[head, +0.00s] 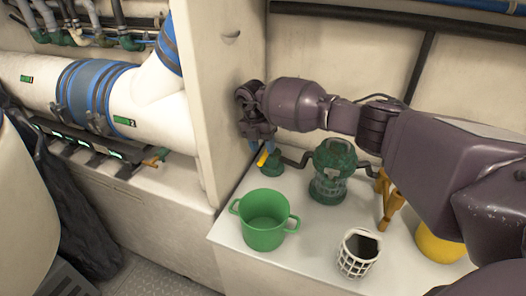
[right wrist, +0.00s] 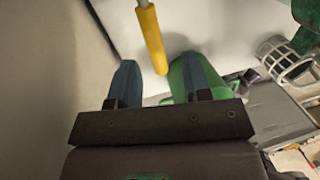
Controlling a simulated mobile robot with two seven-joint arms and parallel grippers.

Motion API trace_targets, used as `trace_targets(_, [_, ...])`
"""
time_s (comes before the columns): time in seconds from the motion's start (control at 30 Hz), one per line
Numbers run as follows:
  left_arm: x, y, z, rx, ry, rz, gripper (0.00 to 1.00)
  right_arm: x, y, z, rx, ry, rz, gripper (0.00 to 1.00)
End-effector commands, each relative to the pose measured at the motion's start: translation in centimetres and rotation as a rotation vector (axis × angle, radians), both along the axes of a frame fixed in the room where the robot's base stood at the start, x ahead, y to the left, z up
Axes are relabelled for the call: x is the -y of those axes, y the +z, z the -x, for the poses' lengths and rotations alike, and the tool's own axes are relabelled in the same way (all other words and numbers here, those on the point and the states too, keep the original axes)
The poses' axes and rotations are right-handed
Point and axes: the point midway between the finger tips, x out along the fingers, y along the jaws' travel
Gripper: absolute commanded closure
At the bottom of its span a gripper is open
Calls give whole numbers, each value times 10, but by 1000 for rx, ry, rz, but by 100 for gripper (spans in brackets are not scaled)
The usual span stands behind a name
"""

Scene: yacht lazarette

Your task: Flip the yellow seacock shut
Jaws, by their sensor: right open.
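The yellow seacock handle (head: 262,158) shows in the head view just below my right gripper, next to the green valve body (head: 271,166) at the back left of the white ledge. In the right wrist view the yellow handle (right wrist: 152,40) comes down from the top, and its free end lies between the two blue fingertips in the picture. My right gripper (head: 256,146) is open, with a finger on each side of the handle (right wrist: 160,68); I see no contact. The far end of the handle is cut off in the wrist view. My left gripper is not in view.
A green pot (head: 264,238) stands in front of the valve. A green strainer (head: 330,188), a white basket (head: 352,266), an orange stand (head: 393,205) and a yellow round object (head: 438,248) stand to the right. A pale wall panel (head: 213,95) rises close left of the gripper.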

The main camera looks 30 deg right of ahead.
Motion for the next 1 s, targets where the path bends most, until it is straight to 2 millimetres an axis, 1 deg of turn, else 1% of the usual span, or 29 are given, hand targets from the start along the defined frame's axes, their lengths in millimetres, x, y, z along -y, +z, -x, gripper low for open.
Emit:
trace_targets(0.03, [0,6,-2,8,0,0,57,0,17,-1,9,0,0,56])
trace_targets(0.1, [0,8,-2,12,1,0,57,0,32,-1,9,1,1,56])
trace_targets(0.47, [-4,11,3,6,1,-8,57,0,102,-1,8,0,1,56])
trace_targets(0.6, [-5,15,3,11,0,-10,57,0,129,-1,8,-1,0,56])
trace_targets(0.7, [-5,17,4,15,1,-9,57,0,146,-1,7,0,1,56])
trace_targets(0.8, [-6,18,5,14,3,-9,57,0,157,-1,5,0,0,56])
trace_targets(1.0, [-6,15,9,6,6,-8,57,0,170,-1,3,-1,0,56])
